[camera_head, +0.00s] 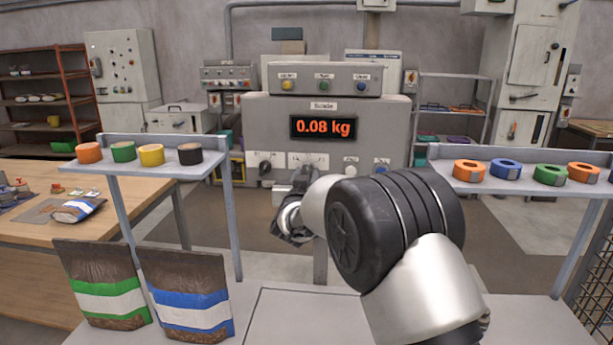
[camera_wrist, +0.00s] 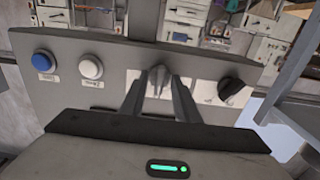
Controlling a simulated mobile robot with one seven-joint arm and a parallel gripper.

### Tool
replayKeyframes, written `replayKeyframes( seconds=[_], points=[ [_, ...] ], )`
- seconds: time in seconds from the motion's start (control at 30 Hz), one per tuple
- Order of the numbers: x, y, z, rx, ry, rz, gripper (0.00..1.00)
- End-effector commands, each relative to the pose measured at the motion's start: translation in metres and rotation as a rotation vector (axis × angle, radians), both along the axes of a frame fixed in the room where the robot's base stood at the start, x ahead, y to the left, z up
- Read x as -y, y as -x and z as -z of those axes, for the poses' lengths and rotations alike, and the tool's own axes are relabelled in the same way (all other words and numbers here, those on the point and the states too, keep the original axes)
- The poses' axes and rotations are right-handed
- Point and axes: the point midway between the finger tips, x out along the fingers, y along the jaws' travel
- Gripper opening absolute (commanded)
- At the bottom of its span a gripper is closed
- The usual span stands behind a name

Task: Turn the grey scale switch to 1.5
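The grey scale switch (camera_wrist: 158,82) shows in the wrist view on the panel front, with its ridge running roughly up and down the picture. My gripper (camera_wrist: 156,90) is open, one finger on each side of the switch, with a gap showing on both sides. I cannot tell how far the fingertips reach along it. In the head view my gripper (camera_head: 302,177) is in front of the panel and hides the switch. The scale display (camera_head: 323,127) reads 0.08 kg in red. The switch's markings are too small to read.
A black knob (camera_wrist: 231,90) is beside the switch, and a white button (camera_wrist: 90,67) and blue button (camera_wrist: 44,61) are on its other side. Shelves with coloured rolls (camera_head: 151,155) stand left and right. Two filled bags (camera_head: 187,295) stand at front left.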

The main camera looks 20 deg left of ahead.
Motion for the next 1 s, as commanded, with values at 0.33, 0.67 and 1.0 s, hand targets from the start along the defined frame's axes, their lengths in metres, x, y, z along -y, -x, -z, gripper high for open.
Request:
replayKeyframes(
  seconds=[0.33, 0.67, 1.0],
  points=[
    [0.007, 0.034, 0.0, 0.0, 0.001, -0.002, 0.29],
    [0.027, 0.113, 0.0, -0.001, 0.0, -0.003, 0.29],
    [0.039, 0.164, 0.0, 0.0, 0.0, -0.001, 0.29]
  ],
)
